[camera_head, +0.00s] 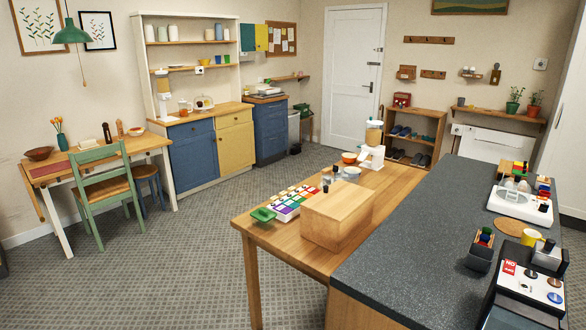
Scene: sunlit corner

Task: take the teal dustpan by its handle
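I cannot make out a teal dustpan for certain in the head view. A small green object (263,214) lies at the near left corner of the wooden table, beside a tray of coloured compartments; it is too small to tell what it is. Another dark green object (303,110) is on a small stand by the far wall, also unclear. Neither of my grippers shows in this view.
The wooden table (395,186) holds a large wooden box (337,215) and the coloured tray (293,202). A dark speckled counter (425,245) adjoins it on the right, with several devices. A green chair (107,190) stands left. Carpet (190,260) is clear between.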

